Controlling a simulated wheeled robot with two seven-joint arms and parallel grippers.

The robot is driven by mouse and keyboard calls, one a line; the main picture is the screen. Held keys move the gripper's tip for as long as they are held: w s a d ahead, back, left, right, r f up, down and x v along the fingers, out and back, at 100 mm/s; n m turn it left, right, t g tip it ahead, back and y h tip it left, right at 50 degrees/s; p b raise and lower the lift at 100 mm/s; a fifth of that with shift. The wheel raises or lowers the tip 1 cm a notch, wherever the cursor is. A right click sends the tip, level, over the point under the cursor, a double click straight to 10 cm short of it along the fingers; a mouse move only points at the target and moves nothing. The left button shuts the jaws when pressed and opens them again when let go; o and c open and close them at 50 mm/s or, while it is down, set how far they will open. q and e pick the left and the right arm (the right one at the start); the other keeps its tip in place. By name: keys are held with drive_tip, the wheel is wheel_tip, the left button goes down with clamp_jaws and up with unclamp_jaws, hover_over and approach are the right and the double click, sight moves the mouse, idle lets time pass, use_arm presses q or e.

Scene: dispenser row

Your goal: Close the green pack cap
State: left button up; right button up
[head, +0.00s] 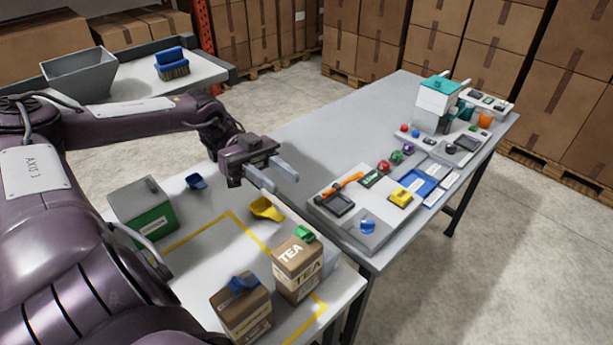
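A brown TEA pack (298,270) stands upright near the right edge of the near white table. Its green cap (304,233) sits on top at the back right, with part of it raised; I cannot tell exactly how far it stands open. A second brown pack (241,314) with a blue cap (242,285) stands to its left and nearer. My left gripper (281,180) is above and behind the TEA pack, apart from it. Its two fingers are spread with nothing between them. My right gripper is not in view.
A yellow scoop (266,208), a blue scoop (196,181) and a green-and-grey box (145,212) are on the near table. Yellow tape (193,233) marks its top. A long grey table (330,126) to the right carries trays, small parts and a white dispenser (437,98).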

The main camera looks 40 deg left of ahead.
use_arm(q)
wheel_tip(320, 180, down, 4)
drive_tip(key=s+d+b, duration=0.1)
drive_tip(key=b, duration=0.8)
approach(305, 236)
drive_tip(key=d, duration=0.3)
drive_tip(key=shift+s, duration=0.1)
drive_tip(key=d+p, duration=0.4)
drive_tip(key=p, duration=0.1)
drive_tip(key=d+p, duration=0.2)
drive_tip(key=p, duration=0.1)
drive_tip(key=shift+s+d+r, duration=0.25)
drive_tip(key=shift+s+d, duration=0.05)
drive_tip(key=shift+d, duration=0.05)
drive_tip(key=shift+d+f, duration=0.2)
drive_tip(key=shift+d, duration=0.25)
